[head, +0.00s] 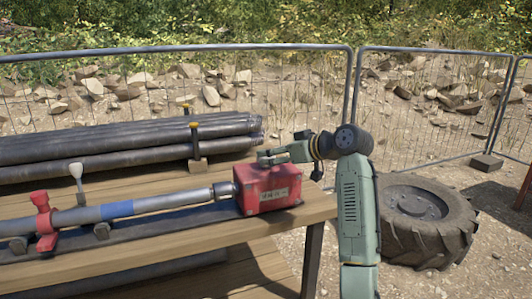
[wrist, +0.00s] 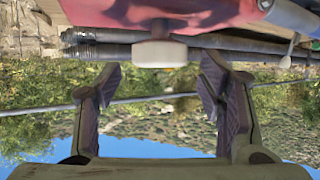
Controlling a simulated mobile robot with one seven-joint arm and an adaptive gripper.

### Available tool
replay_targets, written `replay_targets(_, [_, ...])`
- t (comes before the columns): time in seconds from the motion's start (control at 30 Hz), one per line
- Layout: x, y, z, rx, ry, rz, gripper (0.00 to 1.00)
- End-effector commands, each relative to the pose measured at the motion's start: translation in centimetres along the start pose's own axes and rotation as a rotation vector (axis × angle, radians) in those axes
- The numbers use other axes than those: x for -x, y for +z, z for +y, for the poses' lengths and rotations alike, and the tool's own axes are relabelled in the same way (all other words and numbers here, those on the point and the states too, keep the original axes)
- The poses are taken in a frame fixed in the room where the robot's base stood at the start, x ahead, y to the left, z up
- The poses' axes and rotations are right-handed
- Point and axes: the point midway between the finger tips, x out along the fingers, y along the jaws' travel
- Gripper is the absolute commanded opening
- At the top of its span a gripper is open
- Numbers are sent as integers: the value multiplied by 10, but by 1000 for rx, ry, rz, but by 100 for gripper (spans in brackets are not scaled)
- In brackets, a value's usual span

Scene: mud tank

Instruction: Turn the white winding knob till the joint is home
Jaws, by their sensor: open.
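The red box (head: 268,190) sits at the right end of the bench, joined to a metal rod (head: 180,200) with a blue band. In the upside-down wrist view, the red box (wrist: 190,12) is at the top edge, with an off-white knob (wrist: 161,53) on a short stem. My gripper (wrist: 161,78) is open, its fingers on either side of the knob's line, with the knob just beyond the tips and not held. In the head view my gripper (head: 270,157) is just above the box and the knob cannot be made out.
A white-topped lever (head: 77,171) and a red clamp (head: 43,222) stand at the left of the bench. Dark pipes (head: 130,138) lie behind. A large tyre (head: 425,220) is on the ground at right, before a mesh fence (head: 354,85).

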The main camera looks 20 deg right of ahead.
Motion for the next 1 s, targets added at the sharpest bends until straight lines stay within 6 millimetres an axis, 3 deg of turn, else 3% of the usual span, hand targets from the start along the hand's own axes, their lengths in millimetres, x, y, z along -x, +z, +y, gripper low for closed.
replay_targets(0.1, [-20, -2, 0, -1, -1, -2, 63])
replay_targets(0.3, [-38, -1, 0, 1, 1, 0, 63])
replay_targets(0.63, [-41, 0, 0, 0, 1, 0, 62])
replay_targets(1.0, [-40, 0, 0, 0, 1, 0, 37])
